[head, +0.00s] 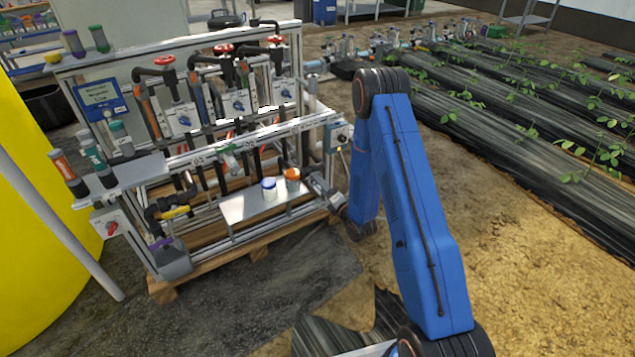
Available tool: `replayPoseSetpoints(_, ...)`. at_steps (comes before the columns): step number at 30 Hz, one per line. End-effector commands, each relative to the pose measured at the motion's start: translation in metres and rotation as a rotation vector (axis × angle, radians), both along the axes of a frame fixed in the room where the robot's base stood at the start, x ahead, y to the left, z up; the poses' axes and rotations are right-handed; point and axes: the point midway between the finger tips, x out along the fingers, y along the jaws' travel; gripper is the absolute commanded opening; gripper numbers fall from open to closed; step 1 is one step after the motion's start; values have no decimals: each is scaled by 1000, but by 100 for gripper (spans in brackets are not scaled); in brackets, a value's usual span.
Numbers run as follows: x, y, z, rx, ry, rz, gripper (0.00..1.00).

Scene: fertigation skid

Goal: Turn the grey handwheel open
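I cannot pick out a grey handwheel for certain on the skid (228,216). The handwheels that show clearly are red: one at the left (164,60), one in the middle (223,49) and one at the right (275,40), on top of the dark pipework. My blue arm reaches up and folds down beside the skid's right end. Its wrist is low by the lower right corner. A grey and dark part there seems to be my gripper (322,186); its fingers are too small and cluttered to read, and I see nothing clearly held.
A white-lidded jar (269,189) and an orange-lidded jar (292,179) stand on the skid's low shelf. A yellow valve handle (175,212) is at lower left. A yellow tank (35,230) stands left. Planted rows (520,130) lie right; bare soil lies in front.

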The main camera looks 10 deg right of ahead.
Motion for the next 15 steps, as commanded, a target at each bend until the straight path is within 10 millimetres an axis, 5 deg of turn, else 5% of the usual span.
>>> replayPoseSetpoints(15,-95,-31,-1,2,3,-2,74)
